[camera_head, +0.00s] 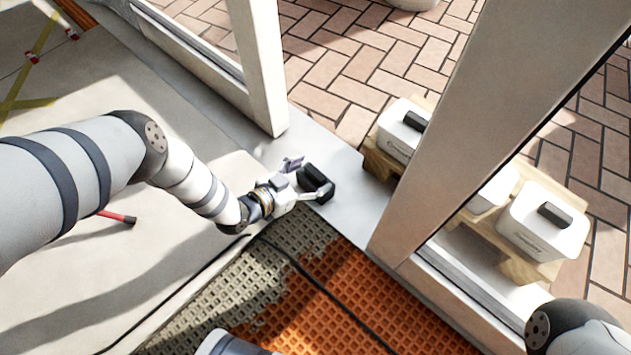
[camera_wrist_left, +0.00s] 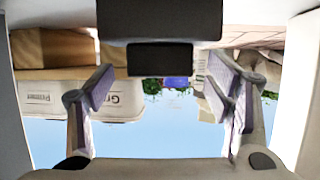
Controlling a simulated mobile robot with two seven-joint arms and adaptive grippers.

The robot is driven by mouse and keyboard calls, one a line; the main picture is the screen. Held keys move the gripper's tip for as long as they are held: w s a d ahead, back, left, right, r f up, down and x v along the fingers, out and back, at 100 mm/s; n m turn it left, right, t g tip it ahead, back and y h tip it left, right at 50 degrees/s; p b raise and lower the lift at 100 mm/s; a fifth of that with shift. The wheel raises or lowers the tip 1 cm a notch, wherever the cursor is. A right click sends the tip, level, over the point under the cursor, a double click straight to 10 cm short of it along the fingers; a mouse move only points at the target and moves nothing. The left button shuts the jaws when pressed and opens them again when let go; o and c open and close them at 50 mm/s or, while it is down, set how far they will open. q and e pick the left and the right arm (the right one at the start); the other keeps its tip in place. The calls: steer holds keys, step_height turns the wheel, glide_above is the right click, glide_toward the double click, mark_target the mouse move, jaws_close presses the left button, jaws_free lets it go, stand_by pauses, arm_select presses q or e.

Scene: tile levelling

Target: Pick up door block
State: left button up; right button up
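The door block appears to be a small black block (camera_head: 316,182) on the grey threshold strip in the door opening. My left gripper (camera_head: 307,179) is at it, with its fingers spread to either side of the block. In the left wrist view the black block (camera_wrist_left: 160,59) shows at the top middle, between and above the open fingers (camera_wrist_left: 160,88). A clear gap shows between the fingers and the block there, so no grip is visible. My right gripper is out of view.
White door frame posts (camera_head: 262,65) (camera_head: 465,120) flank the opening. White tubs (camera_head: 400,130) (camera_head: 543,222) stand on wooden pallets outside. An orange mat (camera_head: 330,290) and a dark cable lie inside. A red-handled tool (camera_head: 118,217) lies on the floor left.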

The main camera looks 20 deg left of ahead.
arm_select(q)
jaws_close()
steer(key=shift+r, duration=0.1)
